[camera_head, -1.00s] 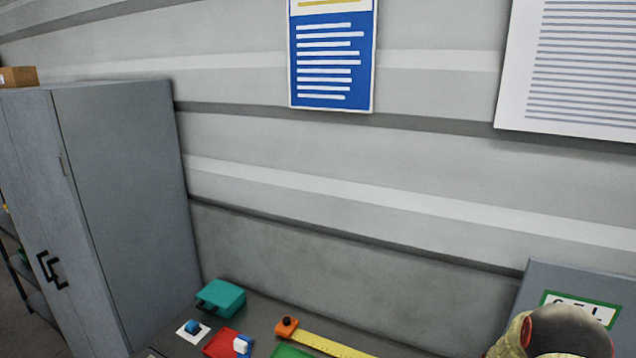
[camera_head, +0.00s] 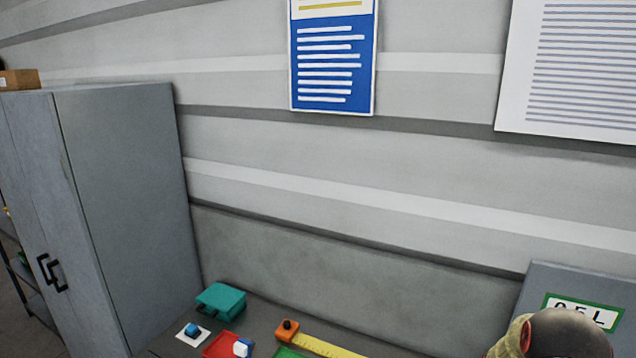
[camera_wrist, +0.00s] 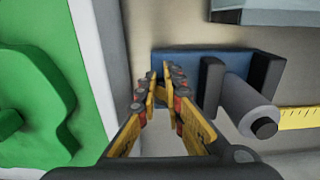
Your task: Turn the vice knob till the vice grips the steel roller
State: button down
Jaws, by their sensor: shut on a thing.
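In the wrist view, my gripper (camera_wrist: 161,88) has its two yellow fingers with red and dark pads closed in at the left end of the blue vice (camera_wrist: 188,63). It is shut on the vice knob, which is mostly hidden between the fingertips. The vice has two dark upright jaws, a left jaw (camera_wrist: 212,84) and a right jaw (camera_wrist: 266,72). The grey steel roller (camera_wrist: 243,100), with a dark end, lies between them. The head view shows neither the vice nor my gripper.
A green panel with a raised green shape (camera_wrist: 40,95) stands close left of my fingers. A yellow ruler (camera_wrist: 298,118) lies right of the roller. In the head view, a teal case (camera_head: 221,299), a red tray (camera_head: 218,346) and an orange block (camera_head: 287,330) are on the bench.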

jog(key=shift+w+a+b, duration=0.1)
jog(key=shift+a+b, duration=0.35)
jog(key=shift+b, duration=0.05)
jog(key=shift+w+a+r+b, duration=0.1)
jog(key=shift+w+a+b, duration=0.25)
jog(key=shift+a+b, duration=0.1)
jog(key=shift+s+a, duration=0.1)
jog(key=shift+s, duration=0.05)
dwell(0.3)
jog(key=shift+r, duration=0.1)
jog(key=r+p, duration=0.1)
jog(key=r, duration=0.1)
jog(key=r+p, duration=0.1)
jog(key=r, duration=0.2)
jog(key=shift+s+a+r+p, duration=0.1)
jog(key=shift+s+r+p, duration=0.2)
jog(key=shift+p, duration=0.1)
